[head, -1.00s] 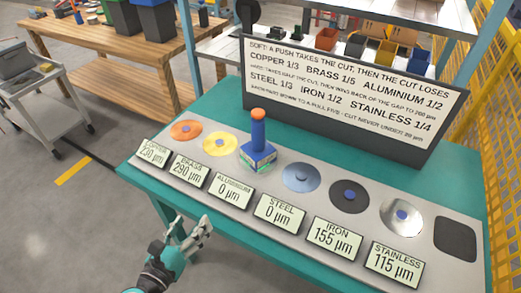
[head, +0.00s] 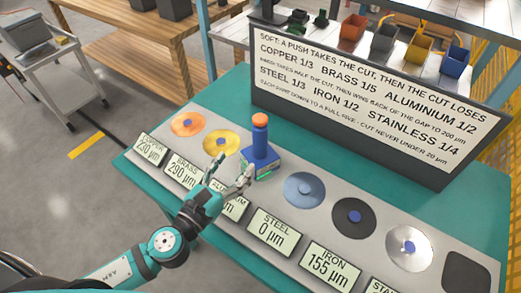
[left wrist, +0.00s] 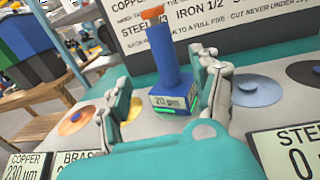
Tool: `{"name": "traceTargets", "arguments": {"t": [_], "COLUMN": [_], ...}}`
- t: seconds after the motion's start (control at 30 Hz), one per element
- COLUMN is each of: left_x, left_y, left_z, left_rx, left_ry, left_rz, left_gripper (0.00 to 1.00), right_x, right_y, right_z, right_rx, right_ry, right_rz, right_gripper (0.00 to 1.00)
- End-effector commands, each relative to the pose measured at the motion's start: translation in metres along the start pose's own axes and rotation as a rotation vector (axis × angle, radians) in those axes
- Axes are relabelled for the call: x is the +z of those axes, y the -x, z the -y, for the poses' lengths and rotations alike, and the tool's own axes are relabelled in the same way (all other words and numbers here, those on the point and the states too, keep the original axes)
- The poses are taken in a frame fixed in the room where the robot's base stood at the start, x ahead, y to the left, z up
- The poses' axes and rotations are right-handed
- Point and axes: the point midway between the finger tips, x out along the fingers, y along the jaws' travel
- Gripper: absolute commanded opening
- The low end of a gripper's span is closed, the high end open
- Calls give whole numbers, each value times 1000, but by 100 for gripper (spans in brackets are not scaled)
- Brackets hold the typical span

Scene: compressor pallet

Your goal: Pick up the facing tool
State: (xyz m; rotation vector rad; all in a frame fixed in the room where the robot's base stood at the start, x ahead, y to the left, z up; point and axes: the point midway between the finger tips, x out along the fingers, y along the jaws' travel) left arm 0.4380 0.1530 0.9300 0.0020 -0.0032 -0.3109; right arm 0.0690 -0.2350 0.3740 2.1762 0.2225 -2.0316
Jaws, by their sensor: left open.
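The facing tool (head: 260,146) stands upright on the grey plate, with a blue block base, a blue post and an orange knob. In the left wrist view the tool (left wrist: 172,72) stands beyond and between my open fingers, and its base display appears to read 210 µm. My left gripper (head: 229,178) is open and empty just in front of the tool's base; its fingers (left wrist: 165,92) also show in the left wrist view. The gripper hides part of the aluminium display. My right gripper is not in view.
The grey plate bears a copper disc (head: 187,124), a brass disc (head: 221,143), a steel disc (head: 303,190), an iron disc (head: 354,217) and a stainless disc (head: 408,246). Displays line its front edge. A sign (head: 375,110) stands behind on the teal table (head: 225,100).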

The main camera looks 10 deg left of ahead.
Motion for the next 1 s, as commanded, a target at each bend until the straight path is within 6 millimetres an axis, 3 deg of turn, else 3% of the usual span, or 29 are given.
{"name": "traceTargets", "arguments": {"t": [0.1,0.23,0.47,0.8,1.0], "left_x": [5,2,0,-1,-2], "left_y": [-28,-49,-65,-110,-113], "left_z": [0,0,1,6,6], "left_rx": [1,1,-1,0,-1], "left_ry": [0,1,1,1,1], "left_rz": [4,1,-1,0,-1], "left_gripper": [65,65,65,65,65], "right_x": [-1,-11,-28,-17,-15], "right_y": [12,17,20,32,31], "right_z": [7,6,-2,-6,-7], "right_rx": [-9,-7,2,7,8], "right_ry": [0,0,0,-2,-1], "right_rz": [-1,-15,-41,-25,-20], "right_gripper": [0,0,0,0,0]}}
